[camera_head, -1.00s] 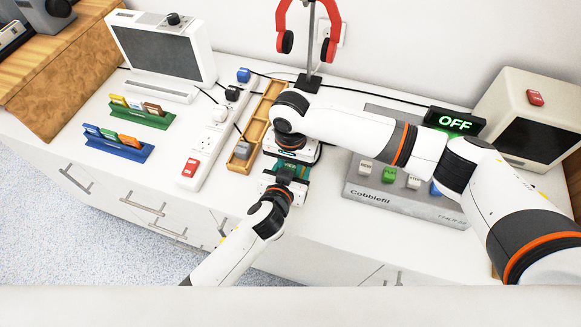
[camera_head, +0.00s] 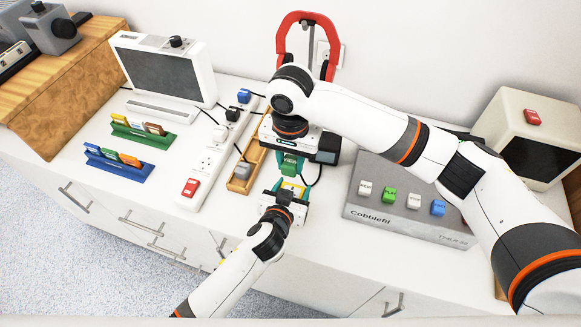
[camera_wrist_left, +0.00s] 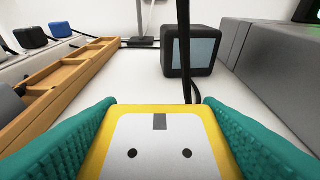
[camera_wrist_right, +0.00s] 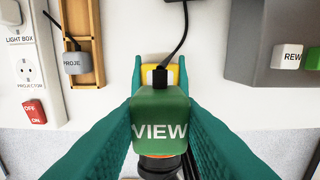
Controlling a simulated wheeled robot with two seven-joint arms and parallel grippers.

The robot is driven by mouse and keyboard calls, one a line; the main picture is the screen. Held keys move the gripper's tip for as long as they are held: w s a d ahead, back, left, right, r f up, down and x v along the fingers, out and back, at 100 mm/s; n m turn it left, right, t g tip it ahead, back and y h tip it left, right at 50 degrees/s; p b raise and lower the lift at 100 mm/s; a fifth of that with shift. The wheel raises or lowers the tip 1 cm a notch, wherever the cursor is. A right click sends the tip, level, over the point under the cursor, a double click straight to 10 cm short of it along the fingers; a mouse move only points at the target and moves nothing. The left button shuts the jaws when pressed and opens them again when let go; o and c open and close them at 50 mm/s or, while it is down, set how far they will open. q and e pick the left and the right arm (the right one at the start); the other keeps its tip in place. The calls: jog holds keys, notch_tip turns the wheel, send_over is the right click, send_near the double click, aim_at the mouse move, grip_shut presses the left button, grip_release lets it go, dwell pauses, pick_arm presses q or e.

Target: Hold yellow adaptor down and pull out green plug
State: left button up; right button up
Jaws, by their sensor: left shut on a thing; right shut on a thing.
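My left gripper (camera_head: 289,192) is shut on the yellow adaptor (camera_head: 294,186) at the counter's front. In the left wrist view the adaptor (camera_wrist_left: 160,140) sits between teal fingers; its white face shows two bare holes and a dark slot. My right gripper (camera_head: 291,168) is shut on the green plug, marked VIEW, which shows in the right wrist view (camera_wrist_right: 160,118). The plug is above the adaptor and apart from its bare holes. In the right wrist view the plug partly hides the adaptor (camera_wrist_right: 149,73). The head view hides most of the plug behind the fingers.
A wooden tray (camera_head: 246,170) holds a grey plug (camera_head: 242,172) to the left, beside a white power strip (camera_head: 211,157). A small black screen box (camera_wrist_left: 190,50) and a black cable stand beyond the adaptor. A grey console (camera_head: 405,213) lies to the right.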

pick_arm(q)
jog(key=o, duration=1.3)
jog(key=shift+c, duration=0.2)
jog(key=shift+s, duration=0.1)
